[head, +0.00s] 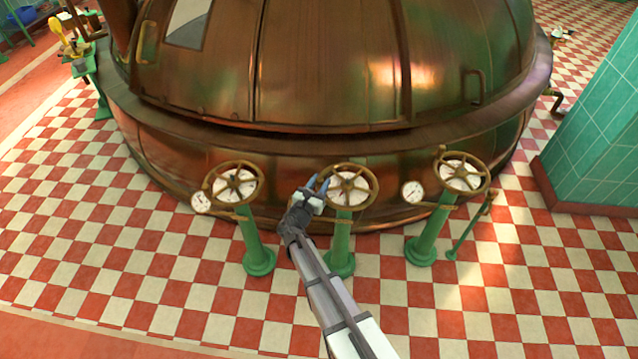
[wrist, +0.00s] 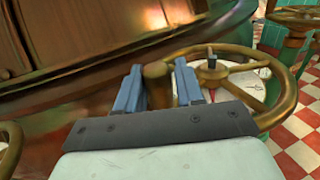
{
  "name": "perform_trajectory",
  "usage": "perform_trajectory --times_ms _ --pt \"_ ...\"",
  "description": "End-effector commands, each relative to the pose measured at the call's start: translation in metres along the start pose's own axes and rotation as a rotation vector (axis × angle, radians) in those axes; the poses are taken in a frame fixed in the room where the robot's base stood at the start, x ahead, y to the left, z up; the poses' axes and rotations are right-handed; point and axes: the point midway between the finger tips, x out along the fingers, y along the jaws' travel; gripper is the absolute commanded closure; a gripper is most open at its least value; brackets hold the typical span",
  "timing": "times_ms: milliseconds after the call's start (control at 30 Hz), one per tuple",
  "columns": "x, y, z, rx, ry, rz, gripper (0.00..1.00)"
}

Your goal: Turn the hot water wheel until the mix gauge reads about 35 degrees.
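Three brass wheels on green posts stand before the kettle: a left wheel (head: 236,166), a middle wheel (head: 374,181) and a right wheel (head: 482,169). No label shows which is hot water. My gripper (head: 317,184) is at the left side of the middle wheel's rim. In the wrist view its two blue fingers (wrist: 160,88) stand apart on either side of a brass piece (wrist: 156,72); I cannot tell whether they press on it. The wheel (wrist: 287,92) fills the right there. A left round gauge (head: 201,202) and a right gauge (head: 413,192) are too small to read.
The big copper kettle (head: 330,90) rises right behind the wheels. A thin green post (head: 468,228) stands right of the right wheel. A green tiled pillar (head: 595,135) is at the far right. The checkered floor (head: 130,270) in front is clear.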

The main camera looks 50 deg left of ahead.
Motion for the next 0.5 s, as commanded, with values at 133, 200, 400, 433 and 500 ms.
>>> perform_trajectory --times_ms 133,200,400,433,500 --pt "0.0015 -0.0045 0.0001 0.001 -0.001 -0.010 0.52" --pt "0.0013 -0.0038 0.0001 0.000 -0.001 -0.008 0.48" --pt "0.0006 -0.0020 0.0002 0.000 -0.001 -0.004 0.48" --pt "0.0000 -0.0018 0.0002 0.000 -0.001 -0.004 0.48" --pt "-0.0031 -0.0016 0.0004 0.000 -0.001 -0.003 0.48"
